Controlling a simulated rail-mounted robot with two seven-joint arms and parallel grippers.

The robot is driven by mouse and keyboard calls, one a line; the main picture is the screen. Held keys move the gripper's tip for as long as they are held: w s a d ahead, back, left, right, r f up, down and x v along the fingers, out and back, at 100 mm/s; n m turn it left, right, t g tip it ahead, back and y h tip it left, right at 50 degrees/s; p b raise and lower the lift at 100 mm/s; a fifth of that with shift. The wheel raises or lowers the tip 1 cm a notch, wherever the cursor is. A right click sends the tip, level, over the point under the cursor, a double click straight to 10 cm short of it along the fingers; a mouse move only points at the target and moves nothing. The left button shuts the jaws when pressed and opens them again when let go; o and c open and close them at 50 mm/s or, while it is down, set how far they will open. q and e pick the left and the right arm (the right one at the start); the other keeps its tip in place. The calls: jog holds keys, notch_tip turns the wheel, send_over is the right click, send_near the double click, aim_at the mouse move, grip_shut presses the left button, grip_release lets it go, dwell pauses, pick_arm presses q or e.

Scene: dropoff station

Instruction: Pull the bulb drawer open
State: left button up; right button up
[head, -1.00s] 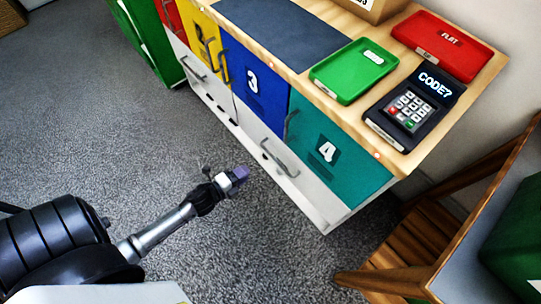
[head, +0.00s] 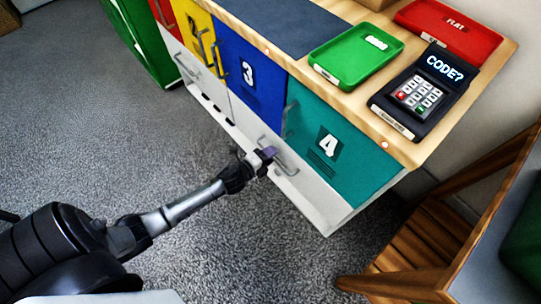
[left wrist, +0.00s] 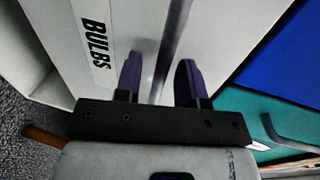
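The bulb drawer is a white front (head: 305,192) low in the cabinet, below the teal door marked 4. In the left wrist view its white face (left wrist: 115,15) bears a BULBS label (left wrist: 97,48). It looks closed. Its grey bar handle (head: 281,160) also shows in the left wrist view (left wrist: 172,45). My left gripper (head: 266,155) is at the handle. In the left wrist view its two dark fingers (left wrist: 160,80) are apart, with the bar running between them and a gap visible on each side. My right gripper is not in view.
On the wooden top are a green tray (head: 345,68), a red tray (head: 425,22) and a keypad reading CODE? (head: 418,98). A blue door 3 (head: 250,85) is left of the teal door 4 (head: 330,140). A wooden slatted stand (head: 405,265) is at right. The carpet in front is clear.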

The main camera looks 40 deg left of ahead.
pick_arm(q)
jog(key=shift+w, duration=0.2)
grip_shut()
dwell(0.3)
